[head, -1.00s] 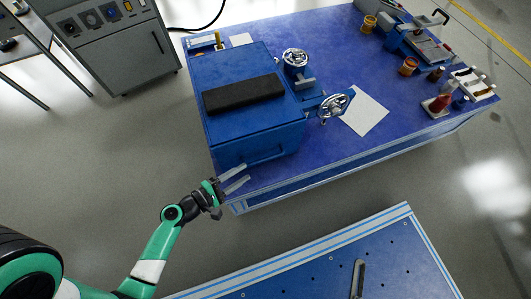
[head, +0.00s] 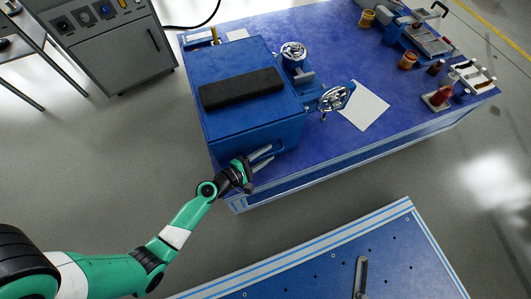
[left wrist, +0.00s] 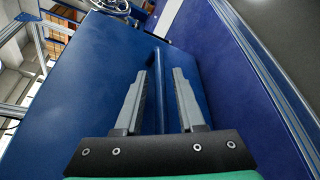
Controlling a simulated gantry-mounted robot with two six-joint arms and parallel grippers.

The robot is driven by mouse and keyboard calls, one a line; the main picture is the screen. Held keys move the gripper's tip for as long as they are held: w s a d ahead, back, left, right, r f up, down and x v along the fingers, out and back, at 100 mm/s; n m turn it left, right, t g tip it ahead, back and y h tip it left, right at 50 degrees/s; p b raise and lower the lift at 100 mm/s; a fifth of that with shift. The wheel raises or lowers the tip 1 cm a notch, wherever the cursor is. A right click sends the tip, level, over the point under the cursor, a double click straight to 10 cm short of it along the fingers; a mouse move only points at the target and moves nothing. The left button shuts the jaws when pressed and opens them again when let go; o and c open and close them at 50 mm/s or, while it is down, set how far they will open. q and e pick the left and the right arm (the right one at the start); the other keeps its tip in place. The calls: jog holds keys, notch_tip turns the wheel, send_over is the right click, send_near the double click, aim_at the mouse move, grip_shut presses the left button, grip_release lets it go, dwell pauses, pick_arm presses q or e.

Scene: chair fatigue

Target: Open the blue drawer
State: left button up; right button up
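The blue drawer (head: 290,136) is in the front of the blue cabinet (head: 225,75) on the workbench, under the cabinet's top. Its bar handle (left wrist: 160,90) shows in the left wrist view as a thin blue bar between my two fingers. My left gripper (head: 263,157) is at the drawer front, with its fingers pointing right. In the left wrist view my left gripper (left wrist: 163,85) is open, with gaps between the fingers and the bar. In the head view the gripper hides part of the handle. The drawer looks shut. My right gripper is not in view.
A black pad (head: 242,88) lies on the cabinet. Handwheels (head: 334,97) stick out at its right. White paper (head: 364,106) lies on the blue workbench (head: 330,140). A second blue table (head: 320,265) stands in front, with open floor between.

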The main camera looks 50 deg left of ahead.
pick_arm(q)
grip_shut()
dwell(1.2)
